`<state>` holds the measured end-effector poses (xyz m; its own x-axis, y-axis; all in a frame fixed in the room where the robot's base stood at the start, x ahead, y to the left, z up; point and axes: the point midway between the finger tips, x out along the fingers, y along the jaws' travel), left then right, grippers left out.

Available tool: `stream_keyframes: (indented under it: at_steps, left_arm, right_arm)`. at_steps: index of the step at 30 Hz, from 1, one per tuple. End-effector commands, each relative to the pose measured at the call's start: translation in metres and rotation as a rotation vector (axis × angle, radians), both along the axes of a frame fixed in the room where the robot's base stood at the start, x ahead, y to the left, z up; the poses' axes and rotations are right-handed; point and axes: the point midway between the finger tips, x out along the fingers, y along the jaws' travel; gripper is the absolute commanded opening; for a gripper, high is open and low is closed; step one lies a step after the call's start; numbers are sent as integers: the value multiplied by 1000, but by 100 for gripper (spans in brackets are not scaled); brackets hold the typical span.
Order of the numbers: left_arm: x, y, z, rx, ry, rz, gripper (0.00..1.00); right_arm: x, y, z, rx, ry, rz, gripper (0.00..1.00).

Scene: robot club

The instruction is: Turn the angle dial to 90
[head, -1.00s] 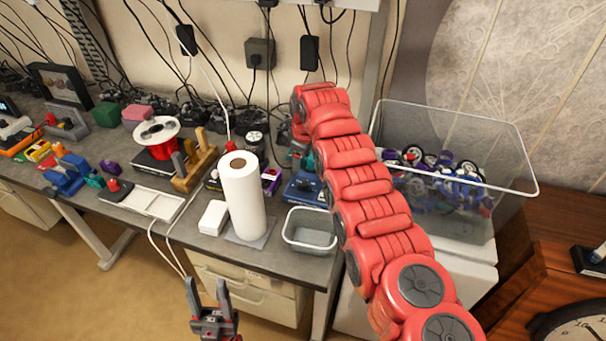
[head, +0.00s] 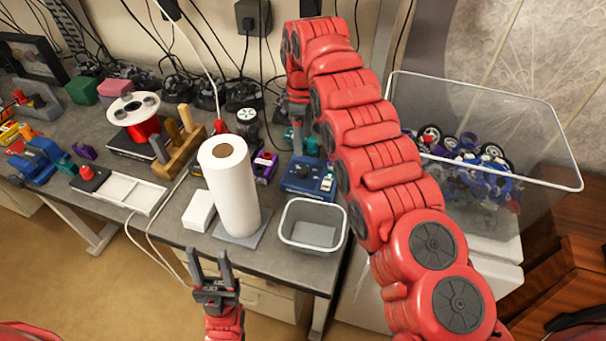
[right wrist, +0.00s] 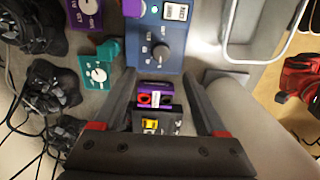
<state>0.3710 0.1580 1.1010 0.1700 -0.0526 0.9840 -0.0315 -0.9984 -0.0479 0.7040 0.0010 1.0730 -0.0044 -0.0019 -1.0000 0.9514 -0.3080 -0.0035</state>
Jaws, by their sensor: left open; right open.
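A blue box (head: 309,179) on the bench carries a dark round knob. In the right wrist view the blue box (right wrist: 160,55) shows the knob (right wrist: 161,49) with white marks around it, too small to read surely. A teal unit (right wrist: 92,75) with a white dial and a purple unit (right wrist: 88,12) with a dial are nearby; I cannot tell which dial is the angle one. My right gripper (right wrist: 160,78) is open and empty, its fingertips near the blue box's edge; it shows partly in the head view (head: 298,135). My left gripper (head: 212,258) is open and empty in front of the bench.
A paper roll (head: 230,190) stands upright left of a grey bin (head: 312,245). A purple-and-black item (right wrist: 153,95) lies between my right fingers in the wrist view. A clear tub (head: 545,170) of parts is at right. Cables hang behind the bench.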

Motion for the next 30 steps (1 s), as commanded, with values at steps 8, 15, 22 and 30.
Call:
stream_keyframes:
  at_steps: [8, 15, 22, 30]
  left_arm:
    - [0, 0, 6, 0, -2, 0, 50]
    - [0, 0, 20, 0, -2, 0, 50]
    - [0, 0, 23, 0, -2, 0, 50]
    - [0, 0, 23, 0, -2, 0, 50]
  right_arm:
    - [0, 0, -39, 2, 0, 0, 74]
    - [-2, 0, -82, 1, 5, 0, 74]
    - [0, 0, -101, 2, -2, -1, 74]
    - [0, 0, -103, 2, -2, -1, 74]
